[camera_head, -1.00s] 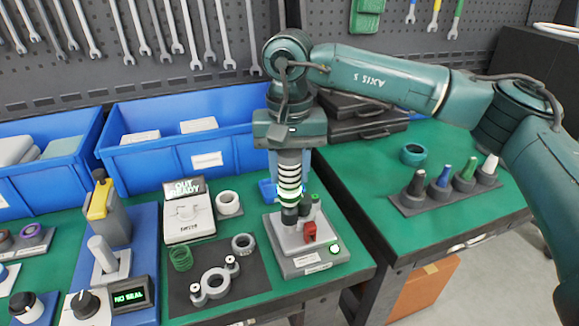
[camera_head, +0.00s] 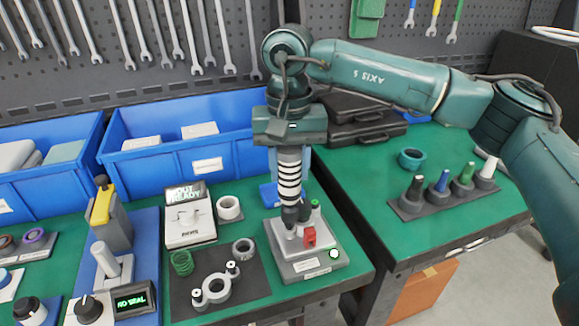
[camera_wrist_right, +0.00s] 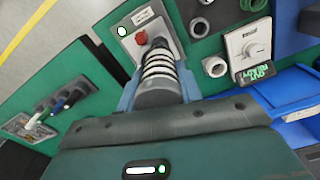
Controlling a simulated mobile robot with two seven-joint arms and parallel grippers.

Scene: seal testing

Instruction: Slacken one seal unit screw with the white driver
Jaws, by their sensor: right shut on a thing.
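My right gripper (camera_head: 290,162) hangs over the grey test station (camera_head: 312,262), shut on a black-and-white banded cylinder (camera_head: 290,180). Its dark lower end is at the station; whether it is seated there is hard to tell. The banded cylinder also shows in the right wrist view (camera_wrist_right: 160,68). The white driver (camera_head: 488,168) stands upright in a dark rack (camera_head: 413,208) on the right table, apart from my gripper. A grey ring-shaped part with two small posts (camera_head: 214,287), possibly the seal unit, lies on a dark mat (camera_head: 250,285). My left gripper is out of view.
Black, blue (camera_head: 442,181) and green (camera_head: 466,175) handled drivers share the rack. A teal ring (camera_head: 411,158) lies behind it. A white display unit (camera_head: 188,225), loose rings and a lever fixture (camera_head: 110,260) stand left of the station. Blue bins (camera_head: 170,165) line the back.

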